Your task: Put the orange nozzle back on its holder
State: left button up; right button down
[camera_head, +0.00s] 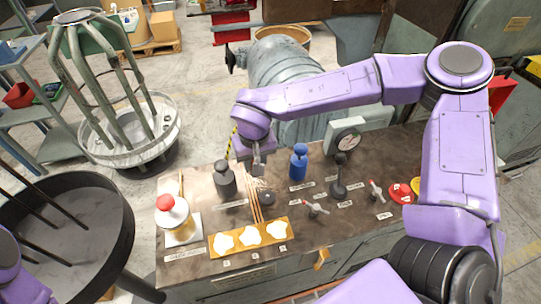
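I cannot clearly pick out an orange nozzle or its holder. A small orange-yellow piece (321,259) sits at the front edge of the bench; it is too small to tell what it is. My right gripper (258,167) is above the back of the bench, pointing down, between a dark grey bottle and a blue bottle. Its fingers are small and seen nearly end-on, so I cannot tell whether they are open or shut. No held object shows. Only a purple piece of my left arm shows at the lower left edge; my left gripper is out of view.
The bench (300,232) holds a red-capped bottle (173,213), a dark grey bottle (225,181), a blue bottle (298,163), a black stand (339,180), a dial gauge (345,136), thin rods, several labels and an orange-yellow tray (217,252) with white pieces. Red round parts (401,193) lie right.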

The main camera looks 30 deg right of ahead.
jog(key=s+f+m+g, duration=0.1)
jog(key=s+m, duration=0.1)
jog(key=m, duration=0.9)
jog(key=s+f+m+g+p, duration=0.1)
jog(key=m, duration=1)
jog(key=s+f+m+g+p, duration=0.1)
jog(key=s+m, duration=0.1)
jog(key=m, duration=0.9)
jog(key=shift+s+d+m, duration=0.3)
jog(key=shift+d+m, duration=0.1)
jog(key=shift+f, duration=0.65)
jog(key=shift+p, duration=0.35)
jog(key=shift+f+b, duration=0.35)
jog(key=shift+f, duration=0.2)
